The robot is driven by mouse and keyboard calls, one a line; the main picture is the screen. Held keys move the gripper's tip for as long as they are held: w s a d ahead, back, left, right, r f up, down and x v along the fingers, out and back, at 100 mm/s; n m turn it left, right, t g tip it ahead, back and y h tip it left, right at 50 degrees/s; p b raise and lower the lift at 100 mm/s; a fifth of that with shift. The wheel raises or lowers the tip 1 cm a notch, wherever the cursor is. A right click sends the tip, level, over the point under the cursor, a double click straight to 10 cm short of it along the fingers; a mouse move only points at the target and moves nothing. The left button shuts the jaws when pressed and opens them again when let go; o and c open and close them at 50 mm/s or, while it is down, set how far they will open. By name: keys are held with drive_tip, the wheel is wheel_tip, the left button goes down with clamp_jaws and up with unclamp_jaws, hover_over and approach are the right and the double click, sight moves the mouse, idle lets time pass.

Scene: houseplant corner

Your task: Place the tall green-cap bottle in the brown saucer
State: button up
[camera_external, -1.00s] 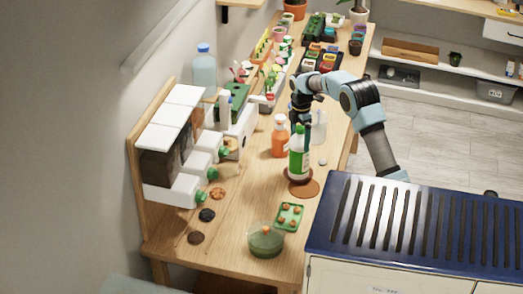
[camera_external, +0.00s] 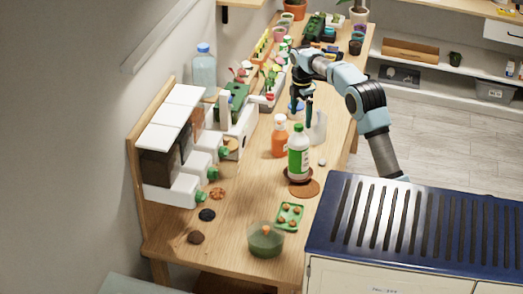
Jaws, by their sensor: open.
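My gripper (camera_external: 302,113) is open and empty. It points down, above and behind the bottle cap, apart from it. The bottle hides part of the saucer.
An orange spray bottle (camera_external: 279,140) stands just left of the bottle, and a pale grey container (camera_external: 318,128) behind it. A flat terracotta disc (camera_external: 306,188) lies in front of the saucer. A green tray (camera_external: 289,216) and a green bowl (camera_external: 265,241) are nearer the front.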

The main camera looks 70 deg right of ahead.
drive_tip(key=shift+r, duration=1.4)
drive_tip(key=w+a+f+m, duration=0.2)
drive_tip(key=a+f, duration=0.1)
drive_tip(key=a, duration=0.8)
drive_tip(key=w+a+f+m, duration=0.2)
drive_tip(key=a+f, duration=0.1)
drive_tip(key=a, duration=0.8)
drive_tip(key=s+a+f+m, duration=0.3)
drive_tip(key=s+a, duration=0.5)
drive_tip(key=a, duration=0.3)
drive_tip(key=s+a+f+m+t, duration=0.1)
drive_tip(key=s+a+f+m, duration=0.2)
drive_tip(key=s+a+f, duration=0.3)
drive_tip(key=s+a, duration=0.2)
drive_tip(key=a, duration=0.3)
drive_tip(key=shift+a+f+t, duration=0.15)
drive_tip(key=shift+f+t, duration=0.05)
drive_tip(key=shift+t, duration=0.1)
